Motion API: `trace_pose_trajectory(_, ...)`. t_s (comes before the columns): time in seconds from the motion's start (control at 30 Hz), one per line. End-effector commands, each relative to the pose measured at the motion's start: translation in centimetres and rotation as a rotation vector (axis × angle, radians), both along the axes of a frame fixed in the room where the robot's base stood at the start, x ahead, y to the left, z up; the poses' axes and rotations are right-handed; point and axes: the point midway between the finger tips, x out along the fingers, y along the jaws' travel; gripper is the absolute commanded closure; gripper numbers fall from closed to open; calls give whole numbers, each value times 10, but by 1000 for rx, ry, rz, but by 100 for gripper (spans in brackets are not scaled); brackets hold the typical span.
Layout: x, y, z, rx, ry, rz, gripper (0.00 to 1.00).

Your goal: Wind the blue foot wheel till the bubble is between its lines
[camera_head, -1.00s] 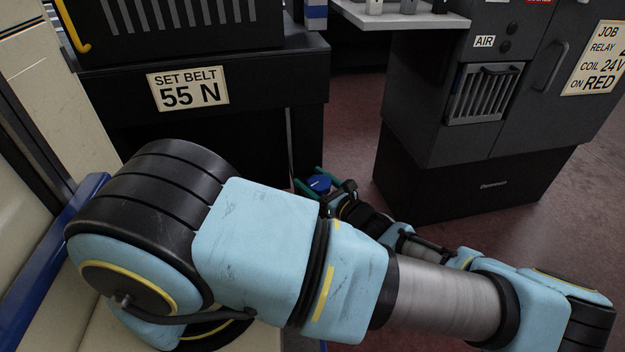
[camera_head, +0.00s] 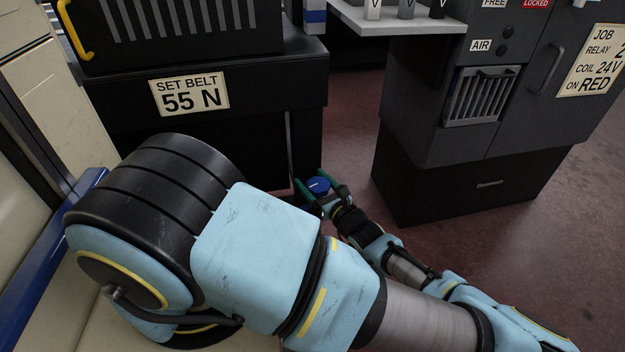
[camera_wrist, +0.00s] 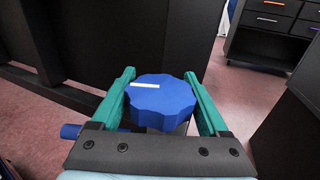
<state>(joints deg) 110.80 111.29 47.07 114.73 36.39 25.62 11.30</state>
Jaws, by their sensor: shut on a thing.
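The blue foot wheel (camera_wrist: 162,100) is a scalloped knob with a white mark on its top, at the foot of the black stand. In the wrist view it sits between the two green fingers of my gripper (camera_wrist: 163,98), which is shut on its sides. In the head view the wheel (camera_head: 318,185) is small, held between the green fingertips (camera_head: 321,187) low by the stand's right leg. No bubble or lines can be made out in either view.
The black stand (camera_head: 270,85) carries a "SET BELT 55 N" sign (camera_head: 189,94). A dark grey cabinet (camera_head: 430,120) stands to the right, with a light shelf (camera_head: 395,18) beside it. Red floor (camera_head: 350,110) shows between them. A blue part (camera_wrist: 70,131) shows left of the gripper.

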Motion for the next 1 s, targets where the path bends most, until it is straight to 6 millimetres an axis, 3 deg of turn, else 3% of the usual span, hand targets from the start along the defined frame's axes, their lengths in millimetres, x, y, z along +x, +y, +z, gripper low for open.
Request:
trace_pose_trajectory(0.03,0,0,0,0,0,0,78)
trace_pose_trajectory(0.07,0,0,0,0,0,0,20)
trace_pose_trajectory(0.23,0,0,0,0,0,1,1)
trace_pose_trajectory(0.57,-4,-3,0,-1,0,0,0)
trace_pose_trajectory(1.0,-74,-39,-1,-3,3,-1,0)
